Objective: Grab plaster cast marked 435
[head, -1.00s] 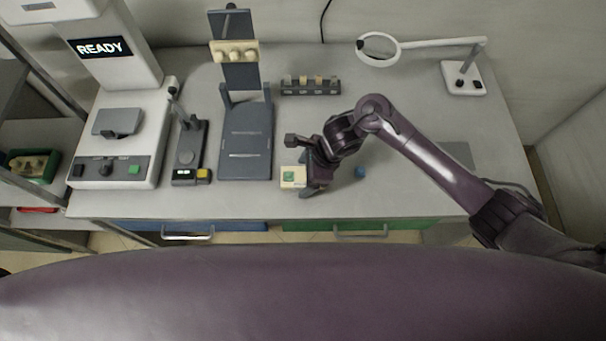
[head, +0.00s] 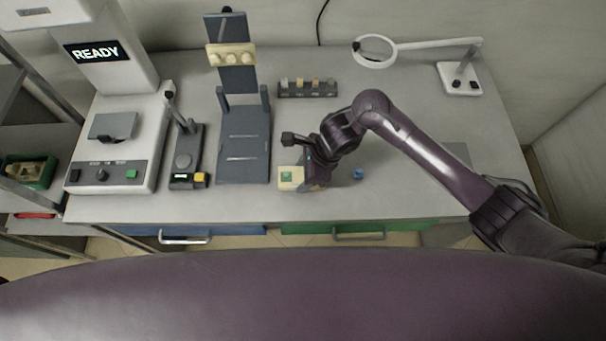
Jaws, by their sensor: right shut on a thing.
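A cream plaster cast (head: 231,55) with rounded bumps sits across the dark upright stand at the back of the bench. Another cream cast-like piece (head: 27,170) lies in a green tray on the left shelf. I cannot read the number 435 on either one. My right gripper (head: 301,174) is low over the front of the bench, shut on a cream block (head: 290,179) with a green square on top. Its fingers are partly hidden by the wrist. My left gripper is not in view.
A machine with a READY screen (head: 97,53) stands at the left, beside a small dark device (head: 187,160). A rack of small blocks (head: 307,88), a magnifier lamp (head: 375,51) and a small blue cube (head: 358,174) are also on the bench. The bench's right part is mostly clear.

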